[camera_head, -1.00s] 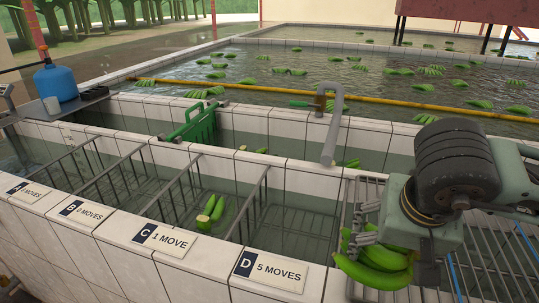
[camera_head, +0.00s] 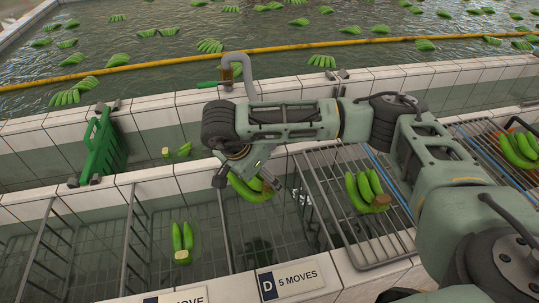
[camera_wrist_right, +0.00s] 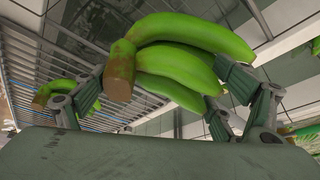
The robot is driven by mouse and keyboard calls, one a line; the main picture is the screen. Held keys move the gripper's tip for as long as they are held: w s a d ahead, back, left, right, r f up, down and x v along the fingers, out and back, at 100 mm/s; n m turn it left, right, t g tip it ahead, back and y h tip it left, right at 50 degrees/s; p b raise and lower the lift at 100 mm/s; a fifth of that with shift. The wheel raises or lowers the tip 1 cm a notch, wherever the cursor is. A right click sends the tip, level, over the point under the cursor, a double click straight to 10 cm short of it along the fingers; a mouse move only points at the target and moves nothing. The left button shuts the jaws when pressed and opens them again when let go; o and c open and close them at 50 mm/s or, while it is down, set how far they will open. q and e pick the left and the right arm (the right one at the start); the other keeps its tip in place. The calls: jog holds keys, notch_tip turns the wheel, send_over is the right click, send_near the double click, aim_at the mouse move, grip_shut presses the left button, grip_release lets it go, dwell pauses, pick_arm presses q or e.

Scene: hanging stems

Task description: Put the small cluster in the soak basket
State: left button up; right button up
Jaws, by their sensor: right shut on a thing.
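My right gripper (camera_head: 250,187) is shut on a small cluster of green bananas (camera_head: 254,190) with a brown cut stem. It holds the cluster above the water trough, over the compartment behind the D label (camera_head: 290,280). In the right wrist view the cluster (camera_wrist_right: 180,62) sits between the fingers, its stem (camera_wrist_right: 121,72) toward the camera. The arm partly hides the cluster in the head view. Wire dividers (camera_head: 222,230) split the trough into compartments. I cannot tell which one is the soak basket. My left gripper is not in view.
Another small cluster (camera_head: 182,243) lies in the compartment left of D. A green slatted object (camera_head: 103,148) and a grey pipe (camera_head: 243,70) stand at the trough's back wall.

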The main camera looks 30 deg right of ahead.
jog(key=d+m+p, duration=0.1)
jog(key=p, duration=0.1)
jog(key=d+f+m+g+p, duration=0.1)
jog(key=m+p, duration=0.1)
jog(key=shift+s+d, duration=0.15)
jog(key=shift+d+f+p, duration=0.1)
jog(key=shift+f+p, duration=0.2)
jog(key=shift+s+f+m, duration=0.1)
jog(key=shift+f+m, duration=0.3)
jog(key=shift+f, duration=0.05)
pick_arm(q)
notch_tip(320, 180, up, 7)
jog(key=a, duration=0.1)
pick_arm(e)
jog(key=shift+d+f, duration=0.1)
jog(key=shift+f, duration=0.5)
notch_tip(320, 180, down, 4)
jog(key=shift+r, duration=0.1)
pick_arm(q)
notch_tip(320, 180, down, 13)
jog(key=b, duration=1.2)
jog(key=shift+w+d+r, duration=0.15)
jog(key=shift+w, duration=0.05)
pick_arm(e)
jog(key=shift+f, duration=8.6)
pick_arm(q)
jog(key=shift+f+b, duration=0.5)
jog(key=shift+b, duration=0.15)
pick_arm(e)
jog(key=shift+f, duration=0.55)
